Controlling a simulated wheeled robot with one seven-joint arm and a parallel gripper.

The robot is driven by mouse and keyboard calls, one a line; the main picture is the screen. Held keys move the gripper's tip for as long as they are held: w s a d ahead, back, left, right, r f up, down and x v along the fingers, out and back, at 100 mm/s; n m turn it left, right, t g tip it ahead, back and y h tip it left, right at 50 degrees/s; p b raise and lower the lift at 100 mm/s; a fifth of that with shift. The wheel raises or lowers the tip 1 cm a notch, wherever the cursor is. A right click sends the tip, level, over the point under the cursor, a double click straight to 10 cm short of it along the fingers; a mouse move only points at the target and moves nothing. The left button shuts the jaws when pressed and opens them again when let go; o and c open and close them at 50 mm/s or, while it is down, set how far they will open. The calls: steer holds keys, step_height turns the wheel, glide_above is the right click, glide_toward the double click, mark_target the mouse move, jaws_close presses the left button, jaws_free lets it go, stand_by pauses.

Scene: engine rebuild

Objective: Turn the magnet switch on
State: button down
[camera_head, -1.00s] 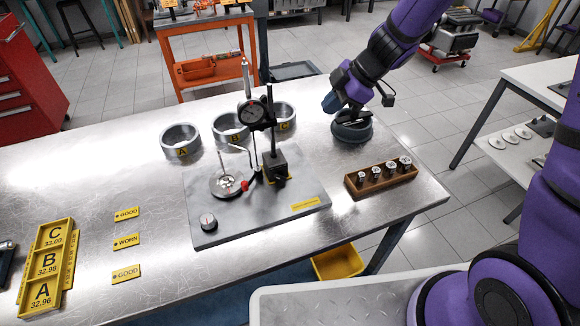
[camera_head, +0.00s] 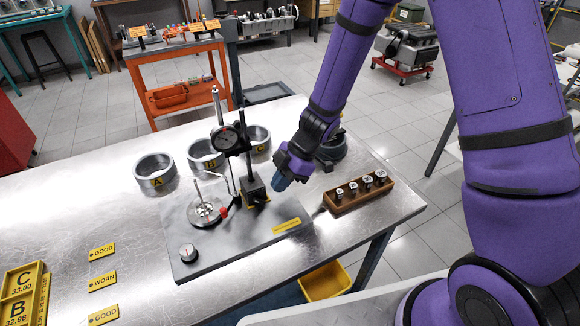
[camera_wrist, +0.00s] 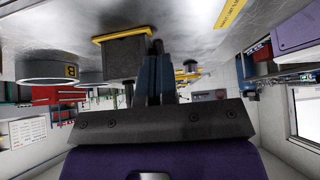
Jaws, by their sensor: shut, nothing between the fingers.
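The magnet base (camera_head: 254,189) is a dark block with a yellow edge on the grey plate (camera_head: 215,255). It carries the post and dial indicator (camera_head: 226,138). I cannot make out its switch. My gripper (camera_head: 279,185) is shut and empty, pointing down just right of the block. In the wrist view my blue-grey fingers (camera_wrist: 155,78) are together and overlap the right edge of the magnet base (camera_wrist: 120,50). I cannot tell whether they touch it.
Rings A (camera_head: 155,174), B (camera_head: 203,155) and C (camera_head: 258,140) stand behind the plate. A wooden block with several metal pieces (camera_head: 350,202) lies to the right. A round knob (camera_head: 188,252) sits at the plate's front left corner.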

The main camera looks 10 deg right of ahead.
mark_target(266, 202)
steer(key=shift+a+x, duration=0.2)
steer(key=shift+x, duration=1.45)
steer(key=shift+s+r, duration=0.1)
steer(key=shift+r, duration=0.1)
steer(key=shift+f, duration=0.1)
